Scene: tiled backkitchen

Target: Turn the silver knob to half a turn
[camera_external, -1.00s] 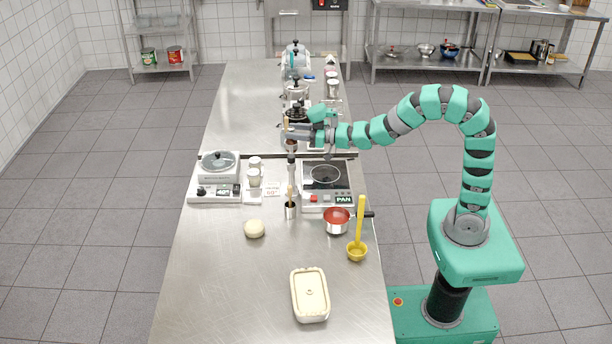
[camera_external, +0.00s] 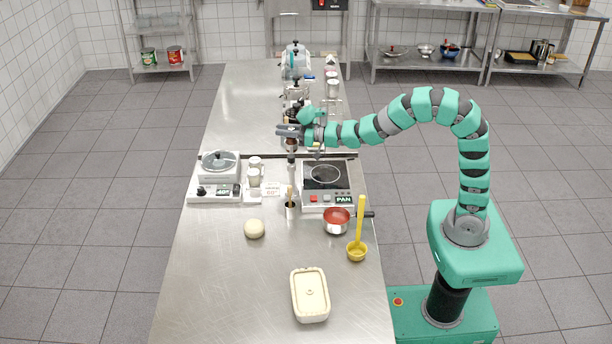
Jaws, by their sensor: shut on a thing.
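My gripper (camera_external: 289,131) is over the middle of the steel table, at the end of my arm, which reaches in from the right. Its dark fingers point left and are closed at the top of a slim upright device (camera_external: 291,168). The silver knob is too small and too covered by the fingers to make out clearly. The fingers appear shut on it. Its exact angle cannot be read from this view.
A hot plate (camera_external: 326,176) and a scale-like device (camera_external: 217,178) flank the spot. A red pan (camera_external: 337,221), a yellow ladle (camera_external: 358,249), a dough ball (camera_external: 254,228) and a cream box (camera_external: 310,295) stand nearer. Jars and appliances crowd the table behind. The front left is clear.

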